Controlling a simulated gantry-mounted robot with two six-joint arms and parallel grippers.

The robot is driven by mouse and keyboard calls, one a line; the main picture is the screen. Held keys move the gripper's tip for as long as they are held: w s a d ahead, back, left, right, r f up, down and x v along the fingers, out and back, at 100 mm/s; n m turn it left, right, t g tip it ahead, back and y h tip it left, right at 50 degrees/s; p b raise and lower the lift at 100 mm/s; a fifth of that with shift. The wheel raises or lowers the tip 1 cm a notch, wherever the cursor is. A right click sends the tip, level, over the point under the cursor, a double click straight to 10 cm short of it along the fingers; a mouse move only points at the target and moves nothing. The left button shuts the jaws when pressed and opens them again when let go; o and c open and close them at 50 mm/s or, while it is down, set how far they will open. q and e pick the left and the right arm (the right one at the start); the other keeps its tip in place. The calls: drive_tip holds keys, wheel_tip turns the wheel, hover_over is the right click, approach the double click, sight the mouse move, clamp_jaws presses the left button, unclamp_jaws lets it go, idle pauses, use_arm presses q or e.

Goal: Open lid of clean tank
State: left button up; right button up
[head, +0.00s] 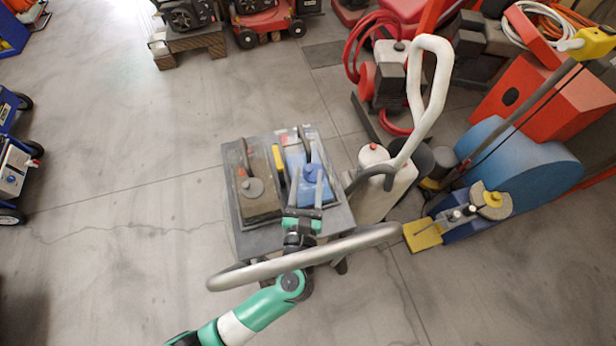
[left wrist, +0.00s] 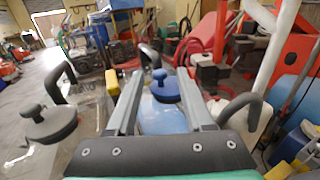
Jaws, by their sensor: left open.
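The blue tank (head: 299,150) sits on the right half of a dark grey machine, with a round blue lid (head: 313,172) on it. The lid also shows in the left wrist view (left wrist: 166,92), with an upright knob (left wrist: 160,76); it lies flat on the tank. My left gripper (head: 303,192) is open and empty, just on the near side of the lid. In the left wrist view, the lid appears between and beyond the fingers, nearer the right one. A brown tank (head: 266,160) with a grey lid (head: 253,187) stands to the left. My right gripper is not in view.
Dark handles arch over both tanks. A yellow part (head: 279,163) stands between them. A white container (head: 378,197) and a blue drum (head: 520,158) stand to the right.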

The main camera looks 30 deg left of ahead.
use_arm(q)
drive_tip(key=shift+w+a, duration=0.15)
drive_tip(key=shift+w, duration=0.15)
drive_tip(key=shift+c, duration=0.2)
clamp_jaws()
